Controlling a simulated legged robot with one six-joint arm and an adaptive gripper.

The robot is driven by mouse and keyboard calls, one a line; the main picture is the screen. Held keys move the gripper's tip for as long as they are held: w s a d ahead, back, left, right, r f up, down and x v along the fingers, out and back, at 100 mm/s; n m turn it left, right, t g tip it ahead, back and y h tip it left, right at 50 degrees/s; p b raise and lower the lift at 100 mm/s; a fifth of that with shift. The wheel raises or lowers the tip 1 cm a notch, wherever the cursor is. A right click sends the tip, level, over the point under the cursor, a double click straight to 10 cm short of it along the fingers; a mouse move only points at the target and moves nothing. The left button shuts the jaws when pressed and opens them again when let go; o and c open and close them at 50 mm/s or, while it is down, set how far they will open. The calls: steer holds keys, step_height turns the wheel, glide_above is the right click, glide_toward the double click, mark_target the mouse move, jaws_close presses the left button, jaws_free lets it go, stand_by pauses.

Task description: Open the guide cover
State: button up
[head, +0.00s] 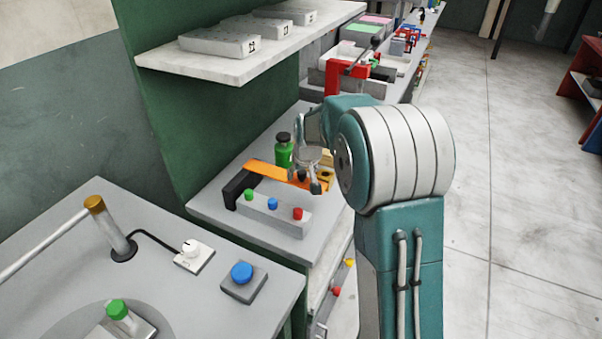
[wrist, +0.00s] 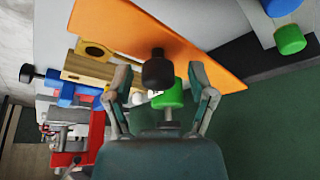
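The guide cover appears to be the long flat orange plate (head: 270,173) on the middle bench; it also slants across the wrist view (wrist: 205,55). I cannot tell for sure that it is the cover. A black knob (wrist: 157,68) seems to stand on it. My gripper (head: 308,182) points down over the plate's right part. In the wrist view my gripper (wrist: 161,88) has its fingers spread, with the knob between or just beyond them. I see no clear contact. My fingers and arm hide part of the plate in the head view.
A grey box (head: 262,214) with green, blue and red buttons stands in front of the plate, beside a black block (head: 238,188). A green bottle (head: 283,153) stands behind. A shelf (head: 250,50) overhangs the bench. Open floor (head: 530,180) lies right.

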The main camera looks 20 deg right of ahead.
steer(key=v, duration=1.2)
stand_by(0.3)
steer(key=s+a+r, duration=0.2)
steer(key=s+r, duration=0.1)
steer(key=s, duration=0.5)
steer(key=s+a+r, duration=0.2)
steer(key=s+a, duration=0.1)
steer(key=s, duration=0.5)
steer(key=s+a+f+t, duration=0.1)
steer(key=s+f, duration=0.2)
steer(key=s, duration=1.1)
steer(key=shift+s+a, duration=0.15)
steer(key=shift+a, duration=0.1)
stand_by(3.2)
